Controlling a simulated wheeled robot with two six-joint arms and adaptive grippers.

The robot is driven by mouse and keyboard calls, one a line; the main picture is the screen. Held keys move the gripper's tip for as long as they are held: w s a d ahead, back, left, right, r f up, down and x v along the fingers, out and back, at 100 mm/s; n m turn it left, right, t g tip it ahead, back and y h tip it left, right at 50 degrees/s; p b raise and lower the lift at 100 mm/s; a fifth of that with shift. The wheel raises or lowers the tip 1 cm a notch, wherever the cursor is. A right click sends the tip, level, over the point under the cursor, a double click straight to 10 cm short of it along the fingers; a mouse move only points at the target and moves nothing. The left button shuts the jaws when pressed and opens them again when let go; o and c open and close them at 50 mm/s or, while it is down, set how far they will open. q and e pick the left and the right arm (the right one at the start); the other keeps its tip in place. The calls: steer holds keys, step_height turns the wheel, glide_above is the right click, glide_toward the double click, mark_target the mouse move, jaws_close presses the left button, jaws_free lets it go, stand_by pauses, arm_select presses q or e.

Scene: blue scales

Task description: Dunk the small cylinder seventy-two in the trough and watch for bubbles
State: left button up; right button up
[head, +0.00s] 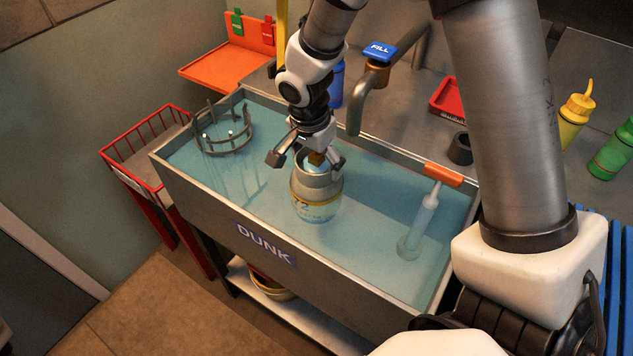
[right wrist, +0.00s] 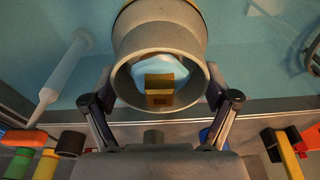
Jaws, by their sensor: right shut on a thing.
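The small cylinder seventy-two (head: 316,205) stands roughly upright in the middle of the trough (head: 195,190), marked DUNK and filled with blue water. Its lower body looks under water, and its grey collar is above. My right gripper (head: 308,158) is over it, shut on the collar, with a finger on either side. In the right wrist view the collar (right wrist: 160,42) sits between the fingers, and the brass valve (right wrist: 160,90) shows inside it. I make out no bubbles around the cylinder. Its base is unclear through the water. My left gripper is not in view.
A round metal cage (head: 225,143) stands in the trough's left end; an orange-handled tool (head: 425,215) stands at its right. The FILL tap (head: 372,80) rises behind. A red wire basket (head: 140,150) is at left. Bottles (head: 574,110) stand at right. Open water lies around the cylinder.

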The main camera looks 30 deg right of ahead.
step_height(320, 180, up, 16)
steer(key=p, duration=1.2)
steer(key=shift+r, duration=0.15)
